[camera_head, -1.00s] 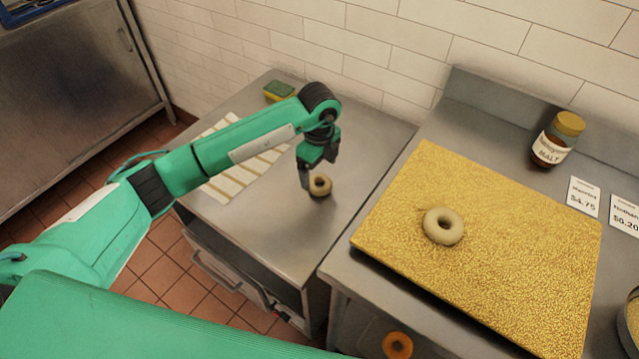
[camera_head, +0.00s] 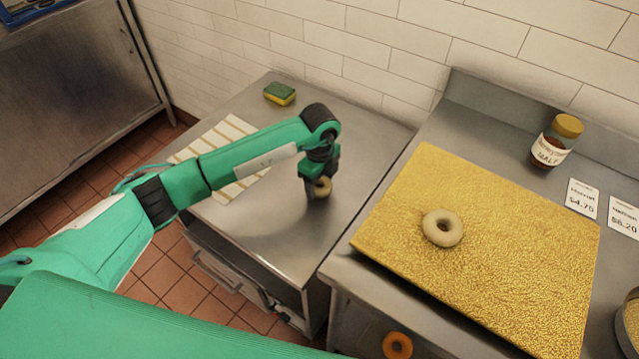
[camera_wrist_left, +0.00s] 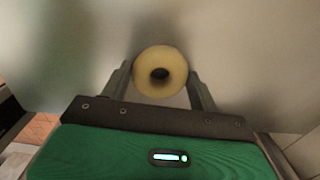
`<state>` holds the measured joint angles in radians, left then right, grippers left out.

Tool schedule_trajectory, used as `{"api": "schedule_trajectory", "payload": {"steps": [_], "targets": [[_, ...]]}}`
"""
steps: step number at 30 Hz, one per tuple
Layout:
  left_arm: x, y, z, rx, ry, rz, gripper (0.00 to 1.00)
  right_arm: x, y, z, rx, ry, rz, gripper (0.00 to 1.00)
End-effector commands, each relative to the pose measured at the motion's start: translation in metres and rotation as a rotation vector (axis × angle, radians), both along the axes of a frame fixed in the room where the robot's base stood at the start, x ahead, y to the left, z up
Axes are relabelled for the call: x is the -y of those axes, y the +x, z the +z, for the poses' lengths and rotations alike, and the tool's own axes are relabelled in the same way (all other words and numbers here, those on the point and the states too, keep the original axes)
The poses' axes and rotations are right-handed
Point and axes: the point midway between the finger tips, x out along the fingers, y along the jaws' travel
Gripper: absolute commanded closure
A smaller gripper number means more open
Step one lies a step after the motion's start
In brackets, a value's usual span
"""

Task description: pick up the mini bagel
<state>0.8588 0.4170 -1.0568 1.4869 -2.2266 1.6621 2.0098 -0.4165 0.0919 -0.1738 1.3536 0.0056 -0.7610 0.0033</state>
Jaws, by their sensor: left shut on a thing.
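The mini bagel (camera_head: 325,189) is a small pale ring on the left steel counter, partly hidden behind my gripper in the head view. My left gripper (camera_head: 319,192) points down over it, with its fingers on either side. In the left wrist view the bagel (camera_wrist_left: 160,72) sits between the two fingertips of the left gripper (camera_wrist_left: 160,76), which are shut on it. Whether the bagel is lifted off the counter cannot be told. My right gripper is out of view.
A larger pale bagel (camera_head: 442,228) lies on a golden, grainy board (camera_head: 520,270) on the right counter. A jar (camera_head: 557,141) and price cards (camera_head: 582,197) stand behind. A sponge (camera_head: 279,93) and striped towel (camera_head: 240,190) lie on the left counter. An orange-brown ring (camera_head: 397,345) is low in front.

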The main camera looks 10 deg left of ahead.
Motion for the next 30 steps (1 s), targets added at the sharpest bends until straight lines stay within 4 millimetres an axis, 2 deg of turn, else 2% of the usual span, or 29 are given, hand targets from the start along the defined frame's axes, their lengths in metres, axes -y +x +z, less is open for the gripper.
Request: {"api": "schedule_trajectory", "payload": {"steps": [5,11,24,30], "targets": [[0.000,0.000,0.007,0.001,0.000,0.000,0.61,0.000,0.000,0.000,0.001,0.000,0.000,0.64],[0.000,0.001,0.035,0.005,-0.001,-0.001,0.61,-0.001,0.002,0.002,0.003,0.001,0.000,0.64],[0.000,0.001,0.150,0.005,-0.001,-0.001,0.61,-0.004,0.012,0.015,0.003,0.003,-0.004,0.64],[0.000,0.001,0.184,0.002,0.000,-0.001,0.61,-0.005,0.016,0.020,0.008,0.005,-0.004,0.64]]}}
